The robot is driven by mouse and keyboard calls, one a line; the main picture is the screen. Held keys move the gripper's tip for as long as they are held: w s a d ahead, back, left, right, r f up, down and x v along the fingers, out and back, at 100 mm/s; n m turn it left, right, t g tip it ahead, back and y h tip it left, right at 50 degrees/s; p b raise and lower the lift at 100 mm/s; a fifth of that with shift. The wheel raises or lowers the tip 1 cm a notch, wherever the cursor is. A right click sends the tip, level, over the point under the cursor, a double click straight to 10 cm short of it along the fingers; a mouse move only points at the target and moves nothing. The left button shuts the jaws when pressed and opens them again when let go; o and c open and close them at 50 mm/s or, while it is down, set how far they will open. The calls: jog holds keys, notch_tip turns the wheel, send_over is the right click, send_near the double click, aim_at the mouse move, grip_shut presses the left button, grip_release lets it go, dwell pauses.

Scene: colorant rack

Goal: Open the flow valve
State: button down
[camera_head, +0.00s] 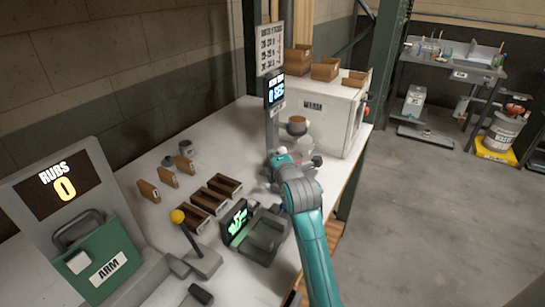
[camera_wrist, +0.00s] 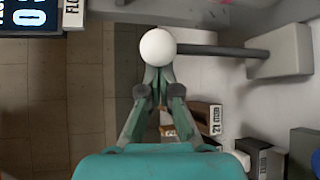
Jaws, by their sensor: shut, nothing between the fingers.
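A white ball knob (camera_wrist: 158,46) sits at the end of a dark rod (camera_wrist: 222,51) in the wrist view. The rod runs right to a grey block (camera_wrist: 282,51). This lever looks like the flow valve. My gripper (camera_wrist: 158,76) is shut and empty, its fingertips meeting just below the knob in the picture. Whether they touch it I cannot tell. In the head view a small white ball (camera_head: 283,150) shows at the end of my arm, by the display post. My fingers are hard to make out there.
A lit display (camera_head: 276,90) stands on the post, and a white cabinet (camera_head: 325,112) with wooden boxes on top is behind. Brown trays (camera_head: 216,193), a dark device with a green screen (camera_head: 250,232) and a yellow-knobbed lever (camera_head: 178,216) crowd the bench to the left.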

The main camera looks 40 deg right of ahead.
jog(key=s+d+m+t+h, duration=0.1)
jog(key=s+d+m+t, duration=0.1)
jog(key=s, duration=0.3)
jog(key=shift+s+f+m+t, duration=0.3)
jog(key=shift+f+m+t, duration=0.1)
jog(key=shift+t, duration=0.2)
dwell(0.5)
